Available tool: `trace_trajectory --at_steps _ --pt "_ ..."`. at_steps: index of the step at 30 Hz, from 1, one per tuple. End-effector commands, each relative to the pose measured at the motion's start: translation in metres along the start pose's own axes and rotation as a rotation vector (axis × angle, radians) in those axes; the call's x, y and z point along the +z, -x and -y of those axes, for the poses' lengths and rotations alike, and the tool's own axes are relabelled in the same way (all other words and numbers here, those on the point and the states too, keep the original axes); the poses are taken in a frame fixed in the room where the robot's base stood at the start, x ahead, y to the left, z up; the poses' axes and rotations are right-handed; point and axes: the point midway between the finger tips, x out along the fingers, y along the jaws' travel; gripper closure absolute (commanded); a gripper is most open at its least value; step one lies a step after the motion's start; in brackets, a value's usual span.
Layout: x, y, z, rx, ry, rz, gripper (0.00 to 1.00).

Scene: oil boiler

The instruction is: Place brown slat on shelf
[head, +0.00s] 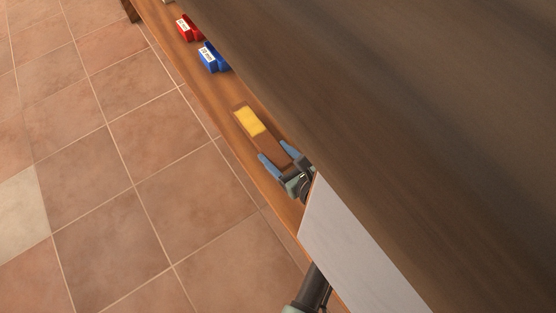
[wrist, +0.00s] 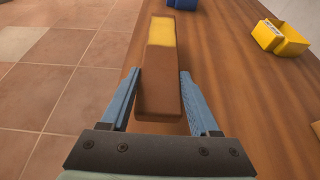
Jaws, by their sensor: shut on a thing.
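The brown slat (head: 268,143) has a yellow patch near its far end. It also shows in the wrist view (wrist: 161,88), pointing away from me between the blue fingers. My gripper (head: 277,153) is shut on the near part of the slat; its fingers (wrist: 160,78) lie on either side of it. The slat is over the wooden shelf (head: 223,118), near its front edge, roughly in line with it. I cannot tell whether its underside touches the shelf board.
A blue bin (head: 211,58) and a red bin (head: 186,30) stand farther along the shelf. A yellow bin (wrist: 284,40) stands right of the slat in the wrist view. A large dark panel (head: 370,110) overhangs the shelf. Tiled floor (head: 110,190) lies left.

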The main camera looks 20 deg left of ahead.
Motion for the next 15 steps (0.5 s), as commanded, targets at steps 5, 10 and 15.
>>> trace_trajectory --at_steps 5,10,15 --pt "-0.021 -0.009 0.000 0.000 0.001 0.001 1.00" --pt "-0.034 -0.014 0.001 -0.001 0.001 0.001 1.00" --pt "-0.031 -0.013 0.001 -0.001 0.001 0.001 1.00"
